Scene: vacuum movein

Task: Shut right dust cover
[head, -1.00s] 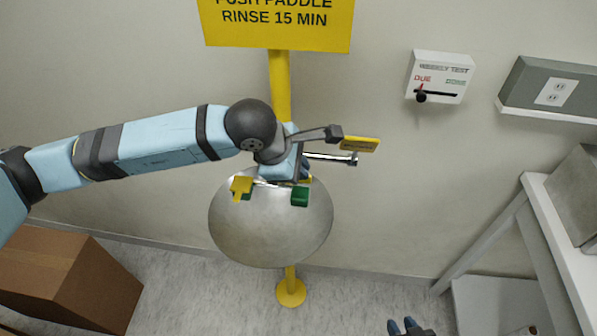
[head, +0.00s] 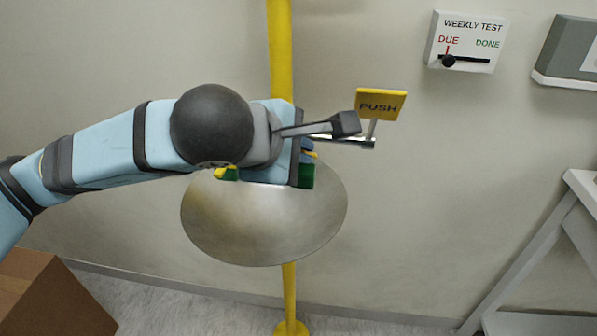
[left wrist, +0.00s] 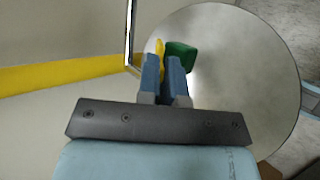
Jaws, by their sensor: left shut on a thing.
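The right nozzle head, a green block (head: 306,177), sits at the bowl's rear rim; it also shows in the left wrist view (left wrist: 182,55). Its yellow dust cover (left wrist: 159,47) shows as a thin edge beside the green block, partly hidden by my fingers; a sliver shows in the head view (head: 312,154). My left gripper (left wrist: 162,64) has its blue fingers shut on this yellow cover. In the head view, the left gripper (head: 307,147) is mostly hidden by its own wrist. The left nozzle and cover (head: 226,173) show only partly below my wrist. My right gripper is out of view.
The steel bowl (head: 265,225) stands on a yellow post (head: 290,290) by the wall. A yellow PUSH paddle (head: 380,104) stands just right of my wrist. A WEEKLY TEST box (head: 465,40) is on the wall. A cardboard box (head: 50,300) is lower left, a white stand (head: 570,235) right.

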